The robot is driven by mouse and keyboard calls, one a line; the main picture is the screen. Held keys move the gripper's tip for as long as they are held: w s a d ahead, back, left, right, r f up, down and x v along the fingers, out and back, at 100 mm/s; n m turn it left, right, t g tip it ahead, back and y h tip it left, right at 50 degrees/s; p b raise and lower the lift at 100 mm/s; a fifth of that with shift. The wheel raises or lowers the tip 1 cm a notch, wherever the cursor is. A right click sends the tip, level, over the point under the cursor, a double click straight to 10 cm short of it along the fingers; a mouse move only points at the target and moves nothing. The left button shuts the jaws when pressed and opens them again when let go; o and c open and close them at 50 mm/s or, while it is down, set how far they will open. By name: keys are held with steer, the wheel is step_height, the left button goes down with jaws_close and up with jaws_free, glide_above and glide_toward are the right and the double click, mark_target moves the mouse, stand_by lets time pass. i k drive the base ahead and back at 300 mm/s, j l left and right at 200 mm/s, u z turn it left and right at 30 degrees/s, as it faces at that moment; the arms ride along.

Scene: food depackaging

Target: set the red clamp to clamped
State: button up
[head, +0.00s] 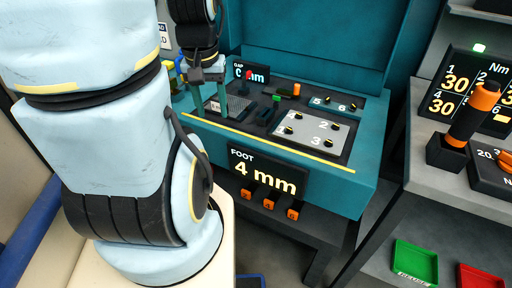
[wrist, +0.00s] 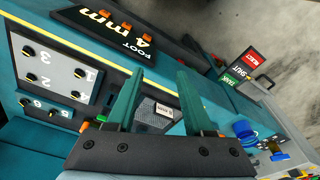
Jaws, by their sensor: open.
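My gripper (head: 209,112) is open and points down over the left part of the teal machine in the head view. In the wrist view my gripper (wrist: 154,80) shows two green fingers spread apart with nothing between them. A small red part (head: 249,75), which may be the red clamp, shows in front of the gap display in the head view, to the right of my gripper.
The teal machine (head: 330,190) has a numbered plate (head: 318,130) and a foot display (head: 265,175) reading 4 mm. A small orange block (head: 296,88) and a green one (head: 277,97) stand on its deck. A grey bench with an orange-handled tool (head: 472,115) is at right.

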mark_target(245, 75)
steer(key=l+u, duration=0.2)
steer(key=u, duration=0.15)
steer(key=l+u, duration=0.45)
steer(key=u, duration=0.25)
steer(key=k+j, duration=0.05)
